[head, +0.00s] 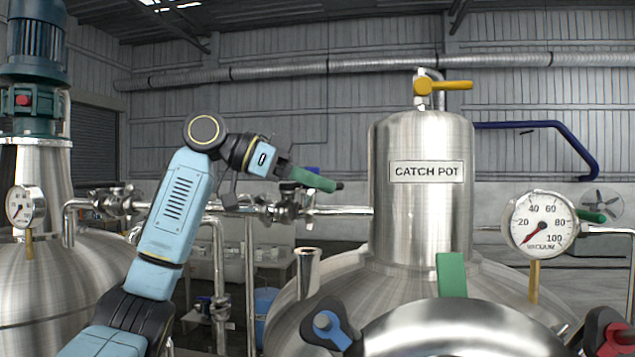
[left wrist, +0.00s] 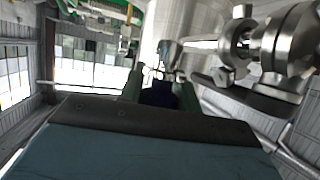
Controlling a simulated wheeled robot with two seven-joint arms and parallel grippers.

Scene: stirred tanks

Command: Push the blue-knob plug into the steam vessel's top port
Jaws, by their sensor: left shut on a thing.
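My left gripper (head: 325,183) is raised left of the catch pot, its green fingers pointing right and slightly down. In the left wrist view its fingers (left wrist: 158,88) are closed on a dark blue piece, which looks like the blue-knob plug (left wrist: 160,95). A short upright metal stub (head: 307,268) stands on the shoulder of the central steel vessel (head: 285,310), below and apart from the gripper. No label shows which vessel is the steam one. My right gripper is not in view.
The catch pot (head: 420,230), with a yellow-handled valve (head: 445,86), rises right of my gripper. A vacuum gauge (head: 540,224) stands farther right. A blue-knob clamp (head: 327,325) is at the front. Pipes and valves (head: 285,208) run behind my gripper. A motor-topped tank (head: 70,285) is left.

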